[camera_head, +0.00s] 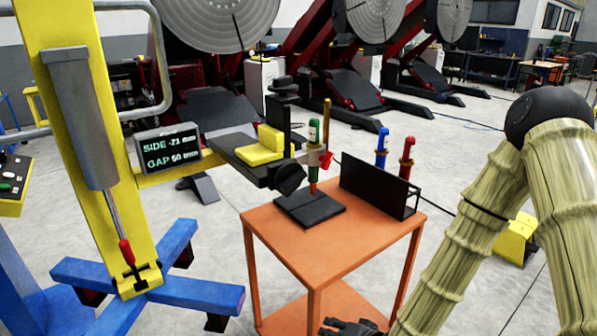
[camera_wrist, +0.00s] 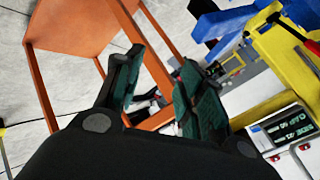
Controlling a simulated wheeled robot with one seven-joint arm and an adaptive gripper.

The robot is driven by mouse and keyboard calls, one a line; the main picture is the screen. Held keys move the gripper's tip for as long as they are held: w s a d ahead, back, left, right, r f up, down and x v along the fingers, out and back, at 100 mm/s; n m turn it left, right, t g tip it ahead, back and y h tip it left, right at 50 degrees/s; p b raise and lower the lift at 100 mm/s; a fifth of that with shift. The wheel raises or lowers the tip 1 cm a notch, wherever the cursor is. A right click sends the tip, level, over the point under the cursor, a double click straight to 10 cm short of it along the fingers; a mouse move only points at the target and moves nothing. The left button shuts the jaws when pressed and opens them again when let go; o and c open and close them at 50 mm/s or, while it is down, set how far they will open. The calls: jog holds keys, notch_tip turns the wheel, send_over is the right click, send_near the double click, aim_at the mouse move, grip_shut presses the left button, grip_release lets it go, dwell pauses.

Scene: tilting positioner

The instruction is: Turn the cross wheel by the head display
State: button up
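The head display (camera_head: 168,147) is a dark box on the yellow arm in the head view, with green text reading about SIDE -71 mm and a GAP value. It also shows rotated in the wrist view (camera_wrist: 283,130). Right of it, a black slide carries a yellow block (camera_head: 262,148). A round black knob (camera_head: 290,178) at the slide's front end looks like the cross wheel; its spokes cannot be made out. My gripper (camera_head: 350,327) is low at the bottom edge, well below and apart from the knob. In the wrist view my gripper (camera_wrist: 160,88) has its fingers apart, with nothing between them.
An orange table (camera_head: 300,240) stands below the slide, bearing a black plate (camera_head: 310,207) and a black rack (camera_head: 375,186). A green and red torch (camera_head: 313,145) hangs over the plate. The yellow post (camera_head: 90,110) on blue feet (camera_head: 195,295) stands left.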

jog(key=w+a+r+m+t+y+p, duration=0.15)
jog(key=w+r, duration=0.25)
jog(key=r, duration=0.4)
jog(key=w+a+r+t+y, duration=0.15)
jog(key=w+r, duration=0.25)
jog(key=r, duration=0.4)
jog(key=t+y+p, duration=0.2)
jog(key=t, duration=0.1)
send_near(296, 183)
jog(key=shift+m, duration=0.35)
jog(key=p+x, duration=0.4)
jog(key=x, duration=0.5)
jog(key=shift+w+a+r, duration=0.1)
jog(key=shift+w+a, duration=0.05)
jog(key=shift+w, duration=0.15)
jog(key=shift+c, duration=0.4)
grip_shut()
